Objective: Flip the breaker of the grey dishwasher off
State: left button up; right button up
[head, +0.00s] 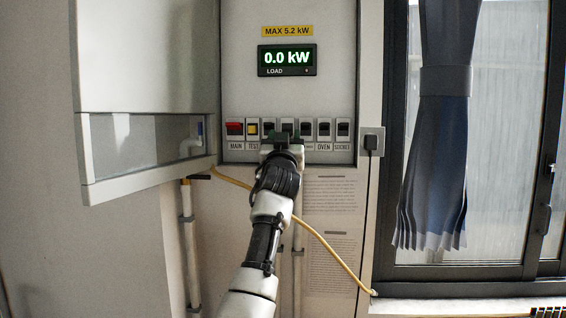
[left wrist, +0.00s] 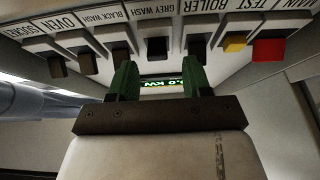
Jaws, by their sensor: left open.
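The grey dishwasher's breaker is the dark switch (left wrist: 157,47) labelled GREY WASH in the left wrist view. In the head view it is the dark switch (head: 288,125) in the middle of the row, partly hidden by my gripper. My left gripper (head: 283,139) is at the row's lower edge. In the left wrist view my left gripper (left wrist: 159,80) is open and empty, its green-dark fingers apart on either side of the line to this switch. I cannot tell whether they touch the panel, or which way the switch is set.
Beside it are the BOILER switch (left wrist: 197,48) and the BLACK WASH switch (left wrist: 121,56), close to the fingers. The red MAIN (head: 235,128) and yellow TEST (head: 252,128) switches are at the left. The load display (head: 286,60) reads 0.0 kW. An open cover (head: 150,60) stands left.

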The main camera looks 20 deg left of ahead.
pick_arm(q)
jog(key=b+v, duration=0.3)
jog(key=v, duration=0.6)
jog(key=shift+b, duration=0.4)
